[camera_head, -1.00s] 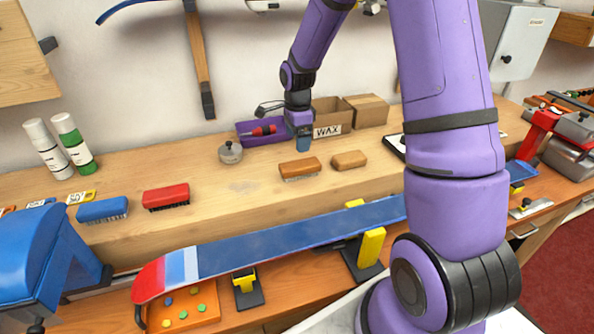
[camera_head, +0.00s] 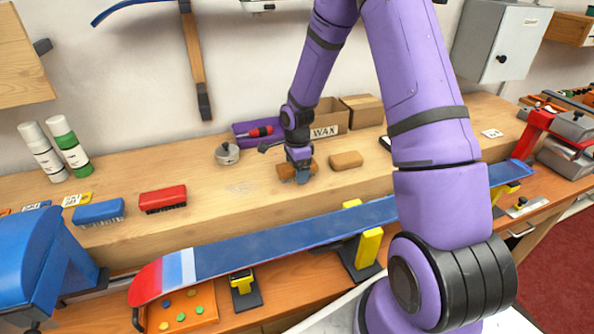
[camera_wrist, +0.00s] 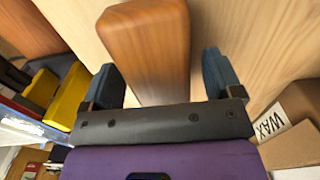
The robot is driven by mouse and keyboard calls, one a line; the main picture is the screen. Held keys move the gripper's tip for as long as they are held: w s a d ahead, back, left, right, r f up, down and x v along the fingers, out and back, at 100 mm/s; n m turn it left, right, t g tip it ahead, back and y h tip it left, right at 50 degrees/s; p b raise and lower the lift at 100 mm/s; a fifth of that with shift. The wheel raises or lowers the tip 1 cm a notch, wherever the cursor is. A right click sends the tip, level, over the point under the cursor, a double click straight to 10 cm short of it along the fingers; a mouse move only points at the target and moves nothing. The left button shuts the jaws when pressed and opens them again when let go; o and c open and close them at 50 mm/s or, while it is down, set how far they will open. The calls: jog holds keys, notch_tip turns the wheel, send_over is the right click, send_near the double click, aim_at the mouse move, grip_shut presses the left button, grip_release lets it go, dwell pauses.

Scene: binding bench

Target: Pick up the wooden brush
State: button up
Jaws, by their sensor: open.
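The wooden brush (camera_head: 284,171) lies on the raised wooden bench shelf, left of a second brown wooden block (camera_head: 347,160). My gripper (camera_head: 300,177) is down at the brush and hides its middle in the head view. In the wrist view the brush (camera_wrist: 147,45) shows as a smooth, rounded brown body between the two dark fingers of my gripper (camera_wrist: 161,72). The fingers are open, one on each side, with a visible gap to the brush on both sides. The bristles are hidden here.
A wax box (camera_head: 328,118) and a purple tray (camera_head: 243,141) stand behind. A round metal tin (camera_head: 227,154), red brush (camera_head: 163,199) and blue brush (camera_head: 100,212) are to the left.

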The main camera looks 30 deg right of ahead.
jog(key=c, duration=1.1)
notch_tip(320, 180, up, 10)
jog(key=shift+r, duration=0.1)
jog(key=shift+o, duration=1)
jog(key=shift+a, duration=0.1)
